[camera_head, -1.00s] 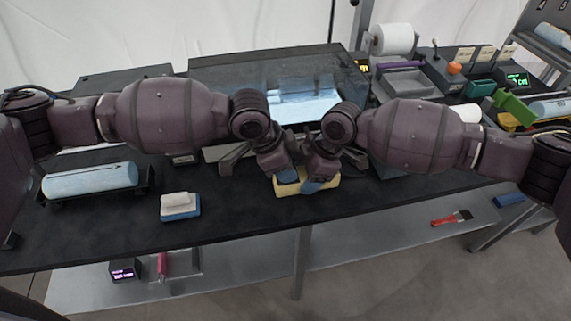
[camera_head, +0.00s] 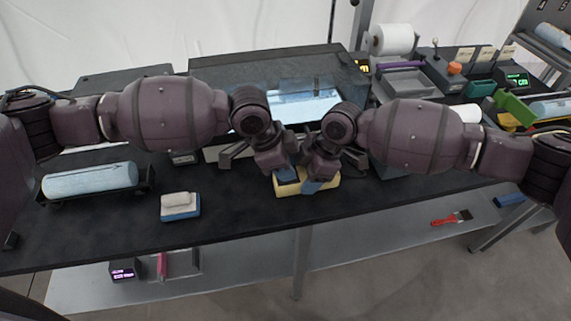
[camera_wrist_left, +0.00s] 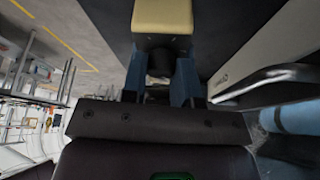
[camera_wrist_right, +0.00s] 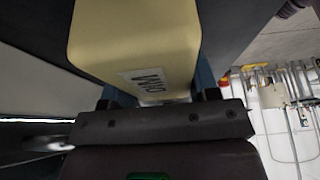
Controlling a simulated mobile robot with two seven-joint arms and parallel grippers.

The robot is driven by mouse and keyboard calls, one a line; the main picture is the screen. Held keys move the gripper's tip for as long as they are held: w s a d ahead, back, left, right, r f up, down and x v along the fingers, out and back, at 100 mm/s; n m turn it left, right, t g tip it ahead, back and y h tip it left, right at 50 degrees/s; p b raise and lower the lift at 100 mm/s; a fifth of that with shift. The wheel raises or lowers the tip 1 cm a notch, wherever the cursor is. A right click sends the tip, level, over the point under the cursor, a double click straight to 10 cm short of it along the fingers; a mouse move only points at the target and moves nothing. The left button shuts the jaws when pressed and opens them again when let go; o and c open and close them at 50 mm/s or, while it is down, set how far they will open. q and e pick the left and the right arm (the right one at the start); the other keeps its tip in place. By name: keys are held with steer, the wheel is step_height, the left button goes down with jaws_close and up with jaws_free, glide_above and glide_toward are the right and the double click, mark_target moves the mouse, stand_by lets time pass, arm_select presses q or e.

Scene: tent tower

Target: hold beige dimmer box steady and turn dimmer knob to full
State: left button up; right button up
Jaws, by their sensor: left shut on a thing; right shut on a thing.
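The beige dimmer box (camera_head: 291,190) sits on the dark bench near its front edge, partly hidden by both grippers. In the right wrist view the box (camera_wrist_right: 130,35) is large, with a small printed label, and my right gripper (camera_wrist_right: 160,90) has its blue fingers on either side of it. My right gripper (camera_head: 313,186) is shut on the box. My left gripper (camera_head: 286,175) is shut just beside it. In the left wrist view, the blue fingers of the left gripper (camera_wrist_left: 165,85) close around a dark round knob (camera_wrist_left: 160,62) by the beige box end (camera_wrist_left: 162,16). The knob's setting is not readable.
A white-and-blue block (camera_head: 180,205) and a pale blue roll (camera_head: 90,180) on a cradle lie left on the bench. A dark clear-windowed unit (camera_head: 270,70) stands behind the grippers. Paper roll (camera_head: 395,39) and trays are at right. Bench front is clear.

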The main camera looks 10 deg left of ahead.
arm_select(q)
steer(key=o, duration=0.9)
steer(key=v, duration=1.2)
steer(key=shift+o, duration=0.3)
